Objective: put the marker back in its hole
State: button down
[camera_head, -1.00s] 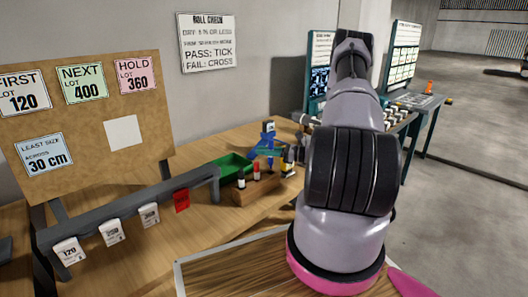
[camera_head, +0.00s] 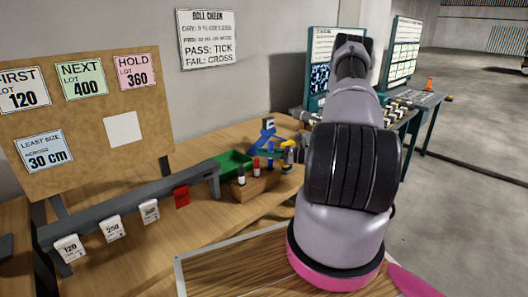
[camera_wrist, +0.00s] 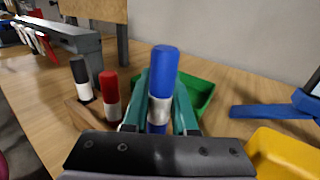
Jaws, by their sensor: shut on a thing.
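The blue marker (camera_wrist: 163,85), with a blue cap and white body, stands roughly upright between the teal fingers of my gripper (camera_wrist: 160,112) in the wrist view. My gripper is shut on it.
A green tray (camera_wrist: 200,92) lies behind the gripper. A blue stand-like object (camera_wrist: 275,111) is to the right on the table. A grey rail (camera_head: 130,205) with hanging tags runs at the left. A pinboard (camera_head: 85,110) stands behind it.

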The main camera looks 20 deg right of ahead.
aim_at(264, 168)
jog(key=shift+f, duration=2.1)
jog(key=c, duration=0.6)
grip_release()
jog(key=v, duration=1.1)
jog(key=shift+a, duration=0.1)
